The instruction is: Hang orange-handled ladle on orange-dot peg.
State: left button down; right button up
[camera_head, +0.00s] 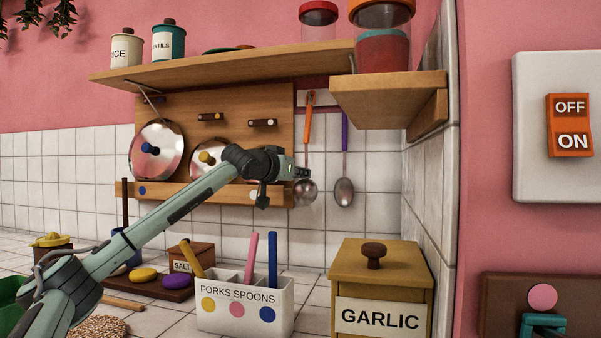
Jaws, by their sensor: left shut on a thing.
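The orange-handled ladle (308,127) is upright below the shelf, with its metal bowl (305,192) at the bottom. The top of its handle is at a pale peg rail (325,98) on the tiled wall. I cannot tell whether it is on a peg, and an orange dot is not clear there. My left gripper (301,173) is shut on the ladle low on its shaft, just above the bowl; the fingertips are small and partly hidden.
A purple-handled spoon (344,188) hangs close to the ladle's right. A wooden shelf (390,92) juts out above right. Pot lids (157,150) stand in a rack behind my arm. Below are a FORKS SPOONS holder (245,312) and a GARLIC box (381,280).

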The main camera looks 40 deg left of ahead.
dwell(0.3)
pick_arm(q)
jog(key=c, duration=1.6)
grip_release()
jog(key=v, duration=1.2)
jog(key=shift+d, duration=0.1)
